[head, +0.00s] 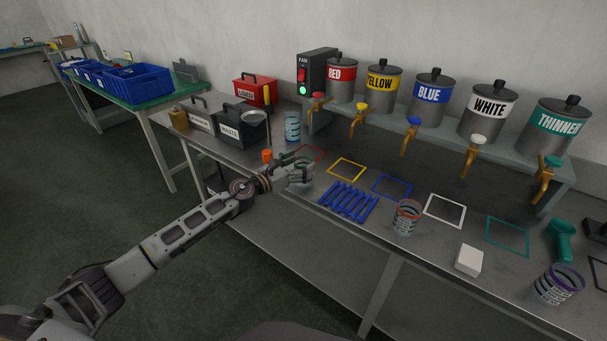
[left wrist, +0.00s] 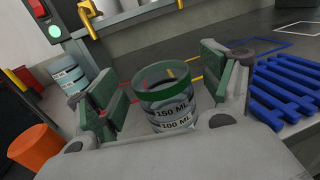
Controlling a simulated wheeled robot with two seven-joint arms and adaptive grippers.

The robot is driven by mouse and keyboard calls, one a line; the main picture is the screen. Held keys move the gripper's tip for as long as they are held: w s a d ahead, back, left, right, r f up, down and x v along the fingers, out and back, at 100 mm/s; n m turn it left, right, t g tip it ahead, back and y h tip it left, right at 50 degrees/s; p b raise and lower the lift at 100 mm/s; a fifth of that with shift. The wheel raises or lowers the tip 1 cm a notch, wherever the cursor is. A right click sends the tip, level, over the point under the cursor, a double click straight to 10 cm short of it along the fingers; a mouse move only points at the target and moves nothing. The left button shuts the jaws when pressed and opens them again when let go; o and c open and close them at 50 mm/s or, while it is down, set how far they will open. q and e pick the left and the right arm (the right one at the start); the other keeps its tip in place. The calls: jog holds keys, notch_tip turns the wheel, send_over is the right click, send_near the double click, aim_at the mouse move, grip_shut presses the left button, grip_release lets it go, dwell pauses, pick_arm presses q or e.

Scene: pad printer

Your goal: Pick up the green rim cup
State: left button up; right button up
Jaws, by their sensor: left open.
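The green rim cup (left wrist: 165,97) is a clear cup with a dark green band at its rim and volume marks such as 150 ML. It stands upright on the bench between the open fingers of my left gripper (left wrist: 172,90), with a gap visible on both sides. In the head view my left gripper (head: 298,173) is over the bench left of the blue rack and mostly hides the cup. My right gripper does not show.
A blue slatted rack (head: 348,202) lies right of the gripper. An orange object (left wrist: 36,147) and a blue-marked cup (head: 292,127) stand nearby. A red-rim cup (head: 406,218) and a purple-rim cup (head: 557,286) stand farther right. Labelled paint tanks line the shelf behind.

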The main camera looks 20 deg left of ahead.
pick_arm(q)
jog(key=shift+x, duration=0.85)
jog(key=c, duration=1.1)
